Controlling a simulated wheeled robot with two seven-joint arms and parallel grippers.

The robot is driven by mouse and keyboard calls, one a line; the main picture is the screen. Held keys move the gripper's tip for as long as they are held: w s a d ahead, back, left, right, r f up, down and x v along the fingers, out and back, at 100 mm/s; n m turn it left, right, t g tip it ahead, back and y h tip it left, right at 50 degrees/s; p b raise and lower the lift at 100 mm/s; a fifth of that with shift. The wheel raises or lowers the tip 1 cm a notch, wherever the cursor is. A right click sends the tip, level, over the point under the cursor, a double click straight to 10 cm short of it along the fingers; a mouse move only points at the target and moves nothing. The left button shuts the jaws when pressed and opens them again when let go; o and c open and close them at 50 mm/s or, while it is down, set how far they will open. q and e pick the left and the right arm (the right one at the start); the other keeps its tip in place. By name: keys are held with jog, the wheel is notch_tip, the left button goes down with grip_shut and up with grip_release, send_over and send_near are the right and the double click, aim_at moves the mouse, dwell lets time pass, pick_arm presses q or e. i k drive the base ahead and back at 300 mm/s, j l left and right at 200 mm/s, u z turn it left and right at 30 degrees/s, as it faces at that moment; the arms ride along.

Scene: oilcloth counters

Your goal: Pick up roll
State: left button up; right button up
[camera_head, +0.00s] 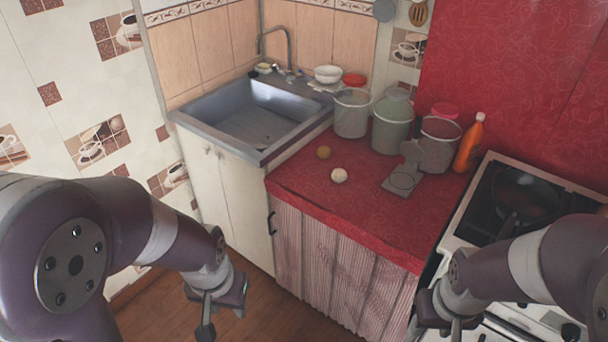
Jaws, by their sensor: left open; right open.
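Either may be the roll; I cannot tell which at this size. My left gripper (208,318) is open and empty, low in front of the sink cabinet and well left of the counter. My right gripper (440,328) is open, at the lower right in front of the stove. Its fingers are partly cut off by the frame edge. Neither gripper touches the round items.
Clear jars (351,115) and a green-tinted jar (391,125) stand behind, with an orange bottle (469,145) at right. A grey scale-like object (403,178) lies right of the round items. The sink (250,122) is left, the stove with pan (525,195) right. The counter's front is clear.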

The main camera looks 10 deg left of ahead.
aim_at(339, 175)
jog(key=i+j+z, duration=0.35)
jog(key=i, duration=0.25)
jog(key=i+j+z, duration=0.35)
jog(key=i+j, duration=0.2)
jog(key=j, duration=0.15)
jog(key=i+j+z, duration=0.3)
jog(key=i+j, duration=0.15)
jog(key=j, duration=0.3)
